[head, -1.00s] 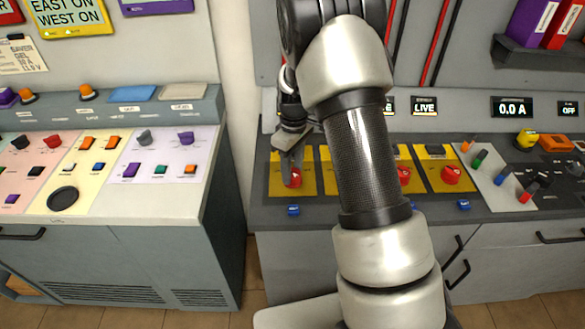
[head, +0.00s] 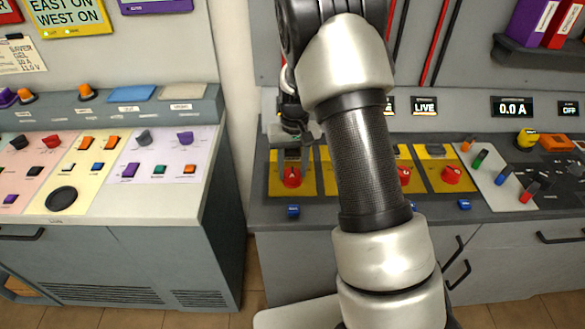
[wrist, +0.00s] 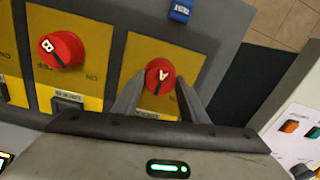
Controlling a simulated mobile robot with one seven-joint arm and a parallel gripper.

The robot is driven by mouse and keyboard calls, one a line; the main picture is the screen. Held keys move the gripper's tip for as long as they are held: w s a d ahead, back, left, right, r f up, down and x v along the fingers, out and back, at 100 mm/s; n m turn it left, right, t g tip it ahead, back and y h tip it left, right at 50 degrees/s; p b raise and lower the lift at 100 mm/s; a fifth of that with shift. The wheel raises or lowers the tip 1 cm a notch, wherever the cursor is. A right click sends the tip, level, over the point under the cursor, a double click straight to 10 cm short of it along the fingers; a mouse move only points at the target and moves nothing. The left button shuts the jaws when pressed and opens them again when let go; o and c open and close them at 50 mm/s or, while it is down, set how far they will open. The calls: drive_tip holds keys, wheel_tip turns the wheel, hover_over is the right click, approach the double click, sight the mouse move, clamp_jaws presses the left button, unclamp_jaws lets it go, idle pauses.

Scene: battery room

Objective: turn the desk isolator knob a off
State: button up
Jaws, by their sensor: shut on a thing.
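The red desk isolator knob A (head: 291,181) sits on the leftmost yellow plate of the right-hand desk. In the wrist view the knob (wrist: 160,72) shows a white letter that looks like an upside-down A. My gripper (head: 292,168) points down over it, shut on the knob with one finger on each side. The fingers (wrist: 160,88) hide part of the knob's sides, and the gripper body covers the lower part of the plate. "ON" lettering shows on the plate; the knob's exact setting is hard to read.
A red knob marked B (wrist: 62,49) is on the neighbouring yellow plate. A blue tag (head: 294,210) is on the desk front below knob A. More red knobs (head: 452,175) stand to the right, partly behind my arm. A separate control desk (head: 110,215) stands left across a gap.

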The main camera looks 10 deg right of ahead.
sight(294, 173)
drive_tip(key=m, duration=0.4)
drive_tip(key=shift+r+m, duration=0.1)
drive_tip(key=shift+m, duration=0.2)
drive_tip(key=shift+m+p, duration=0.5)
drive_tip(key=shift+m, duration=1.4)
drive_tip(key=o, duration=1)
drive_tip(key=shift+o, duration=0.2)
wheel_tip(294, 173, up, 17)
drive_tip(key=p, duration=0.1)
drive_tip(key=shift+s+d+r, duration=0.15)
drive_tip(key=shift+s+d, duration=0.05)
